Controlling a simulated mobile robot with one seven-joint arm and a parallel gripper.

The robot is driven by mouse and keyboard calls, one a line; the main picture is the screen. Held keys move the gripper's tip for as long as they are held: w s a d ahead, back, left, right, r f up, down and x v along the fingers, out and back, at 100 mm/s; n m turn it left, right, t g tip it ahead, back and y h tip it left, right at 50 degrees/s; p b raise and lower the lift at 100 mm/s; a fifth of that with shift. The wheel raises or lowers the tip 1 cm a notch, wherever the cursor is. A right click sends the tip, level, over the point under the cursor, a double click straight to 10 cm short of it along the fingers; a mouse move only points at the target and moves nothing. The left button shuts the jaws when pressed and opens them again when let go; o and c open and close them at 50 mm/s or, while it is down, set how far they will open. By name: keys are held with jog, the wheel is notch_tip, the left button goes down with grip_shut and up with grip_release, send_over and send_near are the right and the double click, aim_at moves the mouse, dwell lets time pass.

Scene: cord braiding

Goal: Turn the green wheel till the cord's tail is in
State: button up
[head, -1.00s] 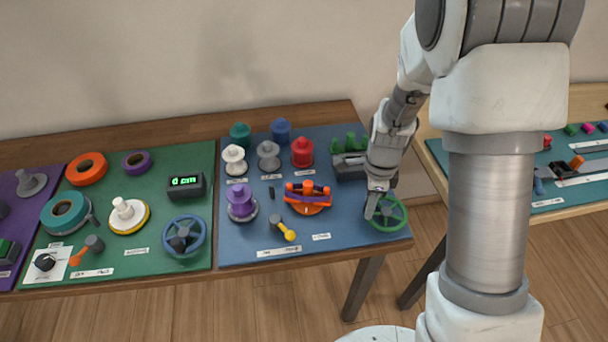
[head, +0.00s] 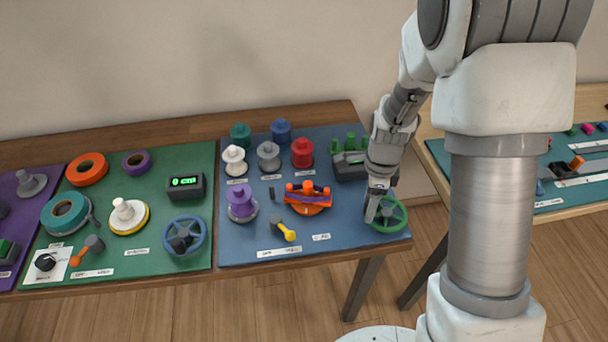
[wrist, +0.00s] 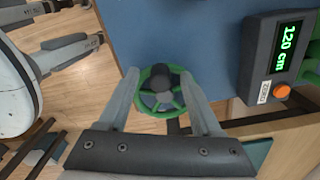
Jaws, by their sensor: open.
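The green wheel (head: 388,214) stands at the front right corner of the blue mat, and it also shows in the wrist view (wrist: 146,101), with a dark hub knob (wrist: 167,82) at its middle. My gripper (head: 372,218) is at the wheel's left side in the head view. In the wrist view my gripper (wrist: 164,88) is open, its two fingers on either side of the wheel. I cannot tell if they touch the rim. A dark box, the cord counter (wrist: 275,60), reads 120 cm in green. I cannot make out the cord's tail.
An orange braiding piece (head: 308,196) with a purple bar is left of my gripper. A purple spool (head: 241,203) and a yellow-knobbed crank (head: 288,234) stand further left. White, grey and red spools line the back. A blue wheel (head: 184,237) is on the green mat.

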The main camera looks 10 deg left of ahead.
notch_tip(320, 180, up, 16)
jog(key=r+p, duration=0.1)
jog(key=p, duration=0.1)
jog(key=s+d+r+n+t, duration=0.2)
jog(key=s+d+r+n, duration=0.1)
jog(key=s+r+n, duration=0.3)
jog(key=s+d+r+n+t, duration=0.3)
jog(key=s+r+n, duration=0.2)
jog(key=s+n, duration=0.6)
jog(key=shift+s+r+n+t, duration=0.15)
jog(key=shift+r+n+t, duration=0.2)
jog(key=shift+n, duration=0.15)
